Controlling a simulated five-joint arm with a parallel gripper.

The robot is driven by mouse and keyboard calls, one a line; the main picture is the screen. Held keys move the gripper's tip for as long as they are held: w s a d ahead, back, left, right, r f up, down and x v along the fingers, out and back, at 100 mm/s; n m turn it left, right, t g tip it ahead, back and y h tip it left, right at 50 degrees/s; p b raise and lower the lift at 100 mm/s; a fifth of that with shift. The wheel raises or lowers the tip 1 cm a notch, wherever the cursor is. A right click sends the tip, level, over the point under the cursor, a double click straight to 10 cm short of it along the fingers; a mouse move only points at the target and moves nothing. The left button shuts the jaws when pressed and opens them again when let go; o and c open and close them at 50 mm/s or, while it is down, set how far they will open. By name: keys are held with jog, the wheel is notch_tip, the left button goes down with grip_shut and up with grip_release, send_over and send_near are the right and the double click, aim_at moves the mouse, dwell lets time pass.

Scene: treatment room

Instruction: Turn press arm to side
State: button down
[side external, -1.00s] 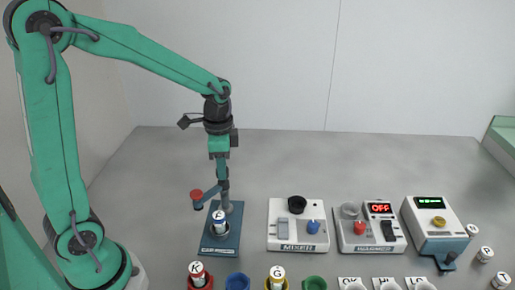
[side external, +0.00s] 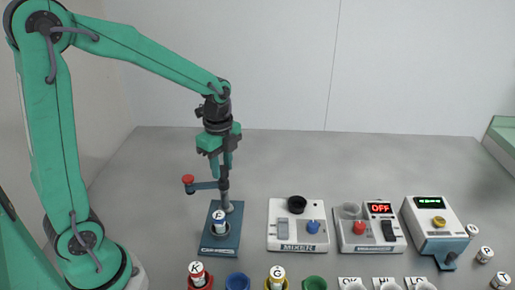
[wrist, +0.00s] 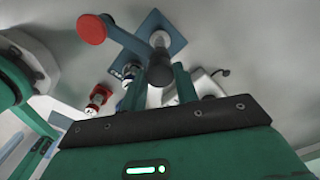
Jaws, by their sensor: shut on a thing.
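The press has a blue base (side external: 221,248) and an upright grey post (side external: 226,205). Its blue press arm (side external: 206,185) ends in a red knob (side external: 188,179) and points left, away from over the base. My gripper (side external: 224,180) is above the post, fingers down, shut on the press arm near its pivot. In the wrist view the red knob (wrist: 91,29) is at the upper left and my gripper's fingers (wrist: 172,72) reach to the pivot end. The exact contact is partly hidden. A white-labelled vial (side external: 219,219) stands upright on the press base.
A mixer box (side external: 298,237) stands right of the press. A box with a red OFF display (side external: 381,209) and a blue-grey device (side external: 436,226) stand farther right. Colored holders, including a red one (side external: 201,284), line the front. The table behind the press is clear.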

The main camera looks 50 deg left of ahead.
dwell(0.4)
jog(key=c, duration=1.1)
grip_release()
jog(key=shift+o, duration=0.2)
jog(key=shift+r, duration=3.95)
jog(key=s+d+r+n+t, duration=0.1)
jog(key=s+n+t, duration=0.1)
jog(key=s+n, duration=0.4)
jog(key=s+d+r+n+t, duration=0.2)
jog(key=s+n, duration=0.4)
jog(key=n, duration=0.3)
jog(key=shift+s+d+n+t, duration=0.2)
jog(key=shift+s+n+t, duration=0.2)
jog(key=shift+t, duration=0.4)
